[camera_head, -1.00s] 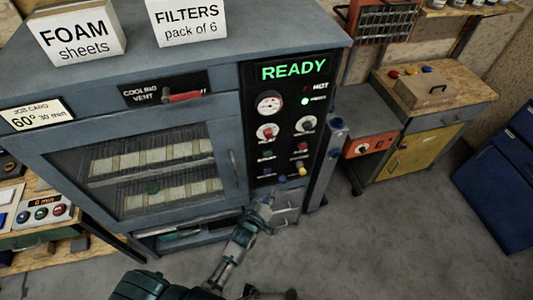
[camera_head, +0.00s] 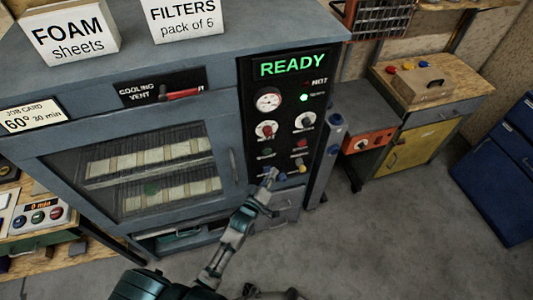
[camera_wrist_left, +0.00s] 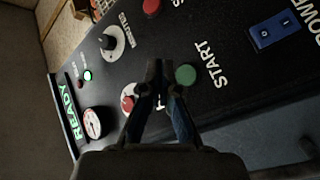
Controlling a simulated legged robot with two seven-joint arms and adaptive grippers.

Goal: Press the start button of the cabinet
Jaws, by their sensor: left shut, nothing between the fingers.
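The grey cabinet (camera_head: 222,95) has a black control panel (camera_head: 252,100) on its right side, with a lit green READY display (camera_head: 293,66). The green start button (camera_head: 266,153) is low on the panel; in the left wrist view the green button (camera_wrist_left: 186,74) is beside the START label (camera_wrist_left: 210,64). My left gripper (camera_head: 271,174) is shut and empty, just below the button in the head view. In the left wrist view its fingertips (camera_wrist_left: 158,68) meet just left of the button, partly covering the panel there. Contact with the panel cannot be told. My right gripper is not in view.
A red button (camera_wrist_left: 151,6), knobs (camera_head: 305,121), a gauge (camera_head: 268,100) and a blue power switch (camera_wrist_left: 274,30) are also on the panel. A cooling vent lever (camera_head: 182,94) is left of it. A workbench (camera_head: 455,85) stands right; the floor in front is clear.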

